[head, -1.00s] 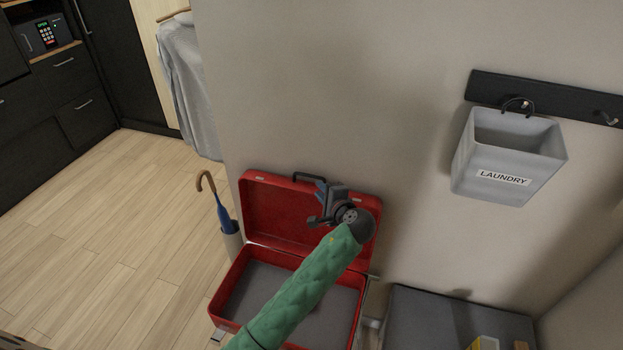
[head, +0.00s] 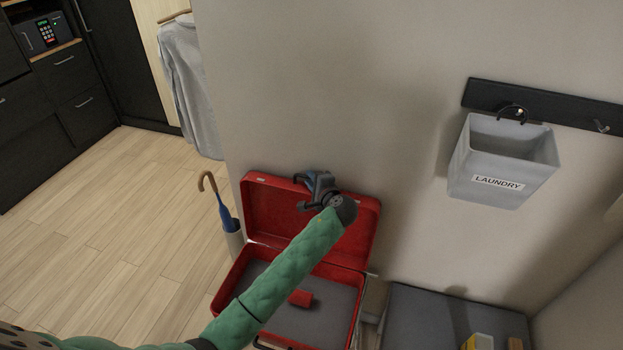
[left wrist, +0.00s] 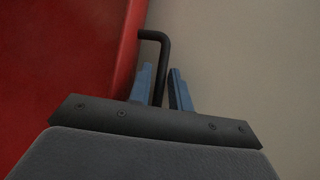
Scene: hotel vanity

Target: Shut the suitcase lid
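The red suitcase (head: 232,282) stands open on the floor against the wall, its grey-lined base facing up. Its red lid (head: 262,205) is raised, leaning near the wall. My left gripper (head: 308,187) is at the lid's top edge, in front of the lid handle. In the left wrist view, the black handle (left wrist: 163,45) reaches down between the two blue fingers (left wrist: 160,88), with a gap showing on the right side. The fingers are apart, so the gripper looks open around the handle. The red lid fills the left of that view. My right gripper is not in view.
A small red object (head: 300,298) lies in the suitcase base. A blue umbrella (head: 222,208) in a holder stands just left. A grey bench (head: 415,315) is to the right. A laundry bin (head: 505,160) hangs on the wall. Wooden floor at left is clear.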

